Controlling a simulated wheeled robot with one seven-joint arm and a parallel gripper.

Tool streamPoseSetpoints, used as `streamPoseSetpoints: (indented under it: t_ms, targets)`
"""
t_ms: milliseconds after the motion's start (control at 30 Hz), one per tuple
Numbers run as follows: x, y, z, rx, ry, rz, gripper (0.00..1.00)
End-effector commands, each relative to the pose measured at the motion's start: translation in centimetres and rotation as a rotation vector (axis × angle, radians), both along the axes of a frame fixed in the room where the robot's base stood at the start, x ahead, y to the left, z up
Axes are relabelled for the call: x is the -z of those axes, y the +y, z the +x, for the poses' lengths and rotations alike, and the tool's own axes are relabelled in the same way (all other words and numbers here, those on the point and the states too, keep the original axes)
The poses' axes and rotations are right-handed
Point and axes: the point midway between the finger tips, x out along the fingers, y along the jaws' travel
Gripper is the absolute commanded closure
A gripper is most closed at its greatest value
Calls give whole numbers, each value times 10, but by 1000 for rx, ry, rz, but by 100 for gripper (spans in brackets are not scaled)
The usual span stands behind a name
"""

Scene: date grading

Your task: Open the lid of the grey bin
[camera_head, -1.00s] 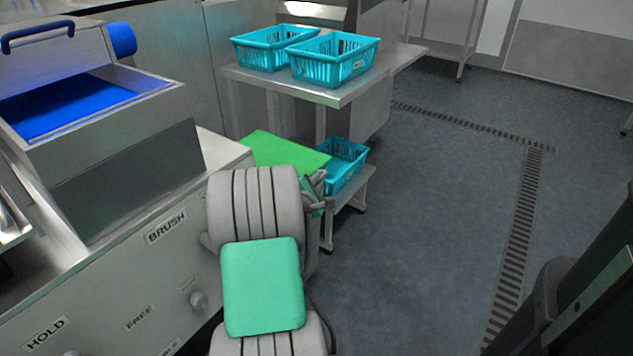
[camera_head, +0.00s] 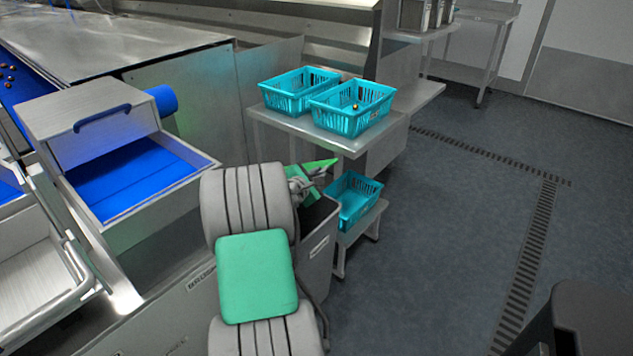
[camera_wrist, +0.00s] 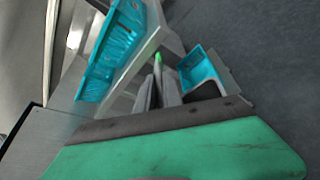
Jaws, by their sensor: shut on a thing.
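The grey bin (camera_head: 319,262) stands right of my arm in the head view, with a dark opening at its top. Its bright green lid (camera_head: 321,165) is tilted up, and only a narrow wedge of it shows. My gripper (camera_head: 312,172) is at the lid, partly hidden behind my own arm. In the wrist view my two grey fingers (camera_wrist: 158,72) are close together, with a small bright green tip of the lid (camera_wrist: 157,57) at their ends. My gripper is shut on the lid. Most of the lid and the exact grip are hidden.
Two teal crates (camera_head: 300,106) (camera_head: 345,128) stand on a steel table (camera_head: 294,124) behind the bin. Another teal crate (camera_head: 344,217) sits on a low stand. A machine with a blue belt (camera_head: 125,180) is at left.

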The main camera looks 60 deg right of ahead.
Motion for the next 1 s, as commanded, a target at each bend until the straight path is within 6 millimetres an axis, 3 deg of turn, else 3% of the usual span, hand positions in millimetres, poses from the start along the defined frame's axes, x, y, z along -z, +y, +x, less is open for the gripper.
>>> streamPoseSetpoints:
  t_ms: [133,533,567,800,1000]
  targets:
    - [-11,-2,6,-1,-1,-3,100]
    - [-12,-3,7,0,-2,-5,100]
    - [-12,-3,7,0,-2,-5,88]
    - [-11,-2,7,0,-1,-3,68]
    - [-11,-2,7,0,-1,-3,67]
